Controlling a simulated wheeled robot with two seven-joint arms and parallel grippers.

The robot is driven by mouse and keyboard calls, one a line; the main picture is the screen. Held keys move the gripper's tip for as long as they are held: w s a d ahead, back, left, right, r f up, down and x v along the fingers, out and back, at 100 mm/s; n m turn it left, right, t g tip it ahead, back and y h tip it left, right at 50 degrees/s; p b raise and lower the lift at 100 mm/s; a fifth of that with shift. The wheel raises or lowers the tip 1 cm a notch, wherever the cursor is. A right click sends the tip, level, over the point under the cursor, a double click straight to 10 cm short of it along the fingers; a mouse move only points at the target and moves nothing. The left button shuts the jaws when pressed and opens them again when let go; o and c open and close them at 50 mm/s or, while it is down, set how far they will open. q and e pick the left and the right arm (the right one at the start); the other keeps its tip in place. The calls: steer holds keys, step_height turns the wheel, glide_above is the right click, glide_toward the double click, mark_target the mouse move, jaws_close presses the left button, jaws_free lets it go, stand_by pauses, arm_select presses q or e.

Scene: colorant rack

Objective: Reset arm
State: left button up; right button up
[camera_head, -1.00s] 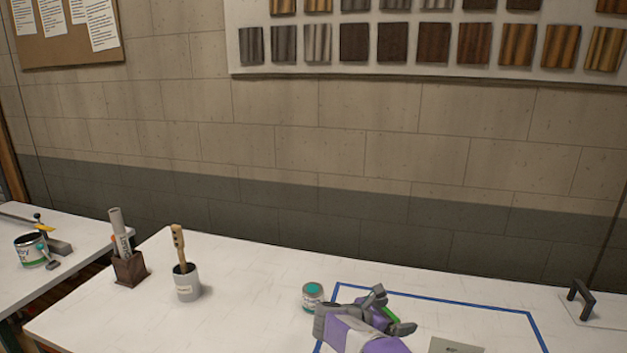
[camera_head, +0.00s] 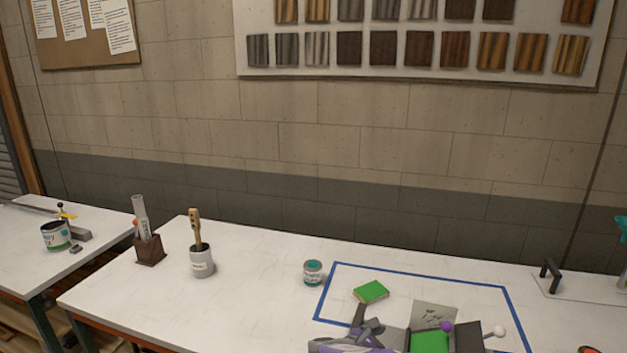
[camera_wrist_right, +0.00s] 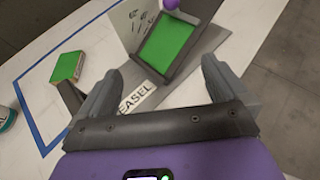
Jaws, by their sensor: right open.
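My right gripper (camera_head: 368,325) is at the bottom of the head view, over the front part of the blue-taped area. In the right wrist view its two fingers (camera_wrist_right: 160,82) are spread apart with nothing between them. A green-topped block (camera_head: 371,291) lies inside the blue tape, beyond the gripper and apart from it. It also shows at the left of the wrist view (camera_wrist_right: 66,67). A dark-framed easel with a green panel (camera_wrist_right: 173,42) stands in front of the fingers, beside an "EASEL" label (camera_wrist_right: 136,101). My left gripper is not in view.
A small teal-lidded can (camera_head: 313,272) stands just left of the blue tape (camera_head: 420,273). A grey cup with a brush (camera_head: 202,262) and a brown holder (camera_head: 150,250) stand further left. A dark handle (camera_head: 549,274) is at right. The table between cup and can is clear.

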steer(key=s+f+m+g+y+p, duration=0.1)
steer(key=s+f+g, duration=0.1)
steer(key=s+f, duration=0.55)
steer(key=s+f+m+g+y+p, duration=0.1)
steer(key=s+f+g+y+p, duration=0.2)
steer(key=s, duration=0.8)
steer(key=s+f+m+g, duration=0.1)
steer(key=s+f+g, duration=0.1)
steer(key=s+f, duration=0.6)
steer(key=s+a+f+m+g+y, duration=0.45)
steer(key=s+a+m+y, duration=0.4)
steer(key=s, duration=0.25)
steer(key=a+m+t+y, duration=0.1)
steer(key=a+m+y, duration=0.25)
steer(key=m, duration=0.35)
steer(key=w+d+f+m+t, duration=0.2)
steer(key=w+m+t, duration=0.2)
steer(key=m, duration=0.4)
steer(key=shift+w+d+f, duration=0.35)
steer(key=shift+w+f, duration=0.05)
